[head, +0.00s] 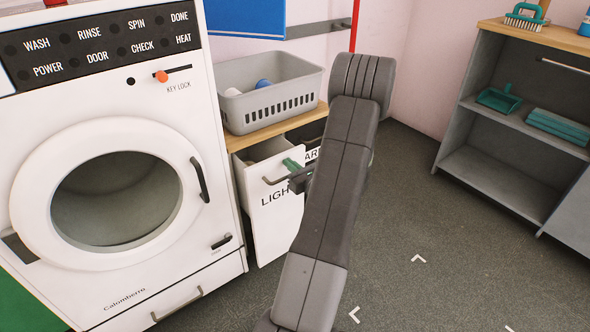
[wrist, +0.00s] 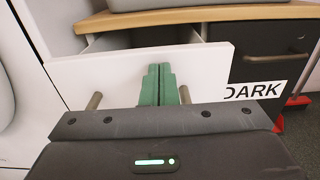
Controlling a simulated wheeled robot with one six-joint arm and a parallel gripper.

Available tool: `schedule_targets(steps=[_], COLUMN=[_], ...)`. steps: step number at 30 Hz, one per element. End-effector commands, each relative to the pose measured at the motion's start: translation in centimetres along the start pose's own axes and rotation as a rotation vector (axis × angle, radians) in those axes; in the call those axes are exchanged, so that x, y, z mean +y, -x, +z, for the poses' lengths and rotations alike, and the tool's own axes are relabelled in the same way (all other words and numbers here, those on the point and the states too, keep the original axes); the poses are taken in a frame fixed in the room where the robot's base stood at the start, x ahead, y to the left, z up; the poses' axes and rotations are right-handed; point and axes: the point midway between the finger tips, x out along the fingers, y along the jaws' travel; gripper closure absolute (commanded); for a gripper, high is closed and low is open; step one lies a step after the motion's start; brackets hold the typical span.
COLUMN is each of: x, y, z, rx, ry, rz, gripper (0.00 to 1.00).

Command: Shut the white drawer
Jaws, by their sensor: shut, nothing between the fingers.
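The white drawer (head: 277,222), marked LIGHT, stands pulled out of the cabinet beside the washing machine. Its inside shows behind the front panel in the head view. Its front panel (wrist: 205,65) also spans the wrist view, with both ends of its bar handle (wrist: 94,101) showing. My gripper (head: 293,164) has green fingers pressed together with nothing between them. In the wrist view the fingers (wrist: 157,70) are in front of the panel, between the handle ends. The handle's middle is hidden by my gripper there. I cannot tell whether the fingers touch the panel.
A dark drawer (wrist: 255,65) marked DARK sits to the right, flush with the cabinet. A grey laundry basket (head: 270,95) stands on the wooden top. The washing machine (head: 110,200) is close on the left. Open floor (head: 430,220) lies to the right, before grey shelves (head: 510,130).

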Motion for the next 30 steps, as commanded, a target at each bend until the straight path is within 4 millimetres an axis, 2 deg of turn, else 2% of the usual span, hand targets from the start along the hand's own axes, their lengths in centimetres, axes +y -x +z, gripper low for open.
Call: schedule_targets(steps=[9,15,21,30], x=[0.1,0.1,0.1,-0.1], y=[-6.5,-9.1,-10.3,-10.8], z=[0.0,-0.1,0.0,0.2], rx=[-0.002,0.0,-0.001,-0.005], ry=[0.003,0.001,0.0,0.001], rz=[0.004,0.001,0.001,-0.002], gripper=[1.0,1.0,1.0,1.0])
